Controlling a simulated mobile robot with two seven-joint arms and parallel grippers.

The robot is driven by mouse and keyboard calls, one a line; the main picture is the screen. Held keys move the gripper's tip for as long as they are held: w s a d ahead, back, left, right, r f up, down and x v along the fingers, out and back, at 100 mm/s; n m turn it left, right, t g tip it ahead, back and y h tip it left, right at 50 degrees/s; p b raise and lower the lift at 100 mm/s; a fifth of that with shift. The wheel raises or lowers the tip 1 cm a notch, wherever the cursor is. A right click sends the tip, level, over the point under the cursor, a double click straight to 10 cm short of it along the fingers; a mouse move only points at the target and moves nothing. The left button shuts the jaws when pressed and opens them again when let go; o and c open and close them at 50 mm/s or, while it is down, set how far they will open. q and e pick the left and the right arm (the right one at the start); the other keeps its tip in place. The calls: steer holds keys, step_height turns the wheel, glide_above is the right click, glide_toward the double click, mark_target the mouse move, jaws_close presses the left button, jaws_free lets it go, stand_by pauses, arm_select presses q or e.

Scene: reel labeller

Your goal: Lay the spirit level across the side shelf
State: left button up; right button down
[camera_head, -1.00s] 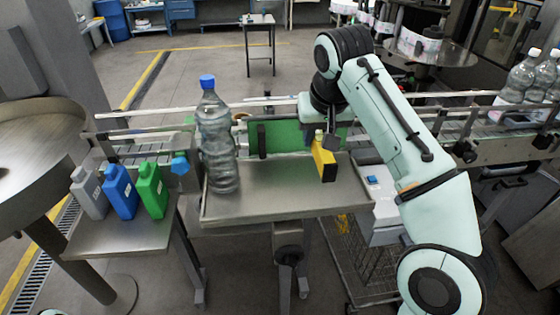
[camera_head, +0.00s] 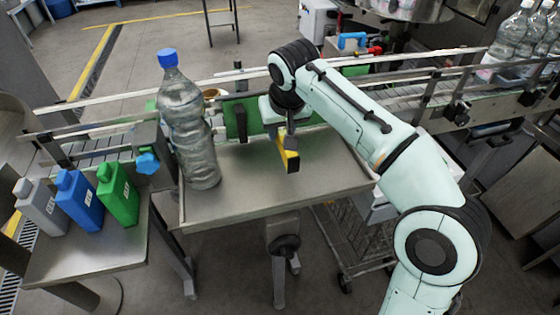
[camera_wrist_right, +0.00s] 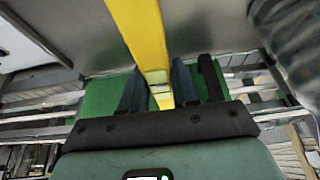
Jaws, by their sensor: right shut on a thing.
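The yellow and black spirit level (camera_head: 284,155) is in my right gripper (camera_head: 289,136). It hangs above the steel worktop (camera_head: 245,200), apart from the tall bottle to its left. In the right wrist view the yellow bar (camera_wrist_right: 140,35) runs between the two dark fingers (camera_wrist_right: 158,88), which are shut on it. A small steel shelf (camera_head: 100,250) stands at the left and carries several jugs. I cannot tell for sure which steel surface is the side shelf. My left gripper is not in view.
A large clear bottle (camera_head: 190,130) with a blue cap stands on the worktop's left part. Grey, blue (camera_head: 80,200) and green (camera_head: 117,195) jugs fill the back of the small shelf. Conveyor rails (camera_head: 100,112) run behind. The worktop's front and right are clear.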

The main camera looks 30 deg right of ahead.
glide_above(278, 162)
steer(key=s, duration=0.1)
steer(key=f, duration=0.2)
steer(key=f+b, duration=0.1)
steer(key=f, duration=0.2)
steer(key=shift+s+a, duration=0.15)
steer(key=shift+s, duration=0.05)
step_height(278, 162, down, 4)
steer(key=shift+s+r+b, duration=0.15)
steer(key=shift+b, duration=0.25)
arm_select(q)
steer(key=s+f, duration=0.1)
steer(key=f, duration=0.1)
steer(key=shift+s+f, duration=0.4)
arm_select(e)
steer(key=c, duration=0.8)
jaws_free()
steer(key=shift+c, duration=0.2)
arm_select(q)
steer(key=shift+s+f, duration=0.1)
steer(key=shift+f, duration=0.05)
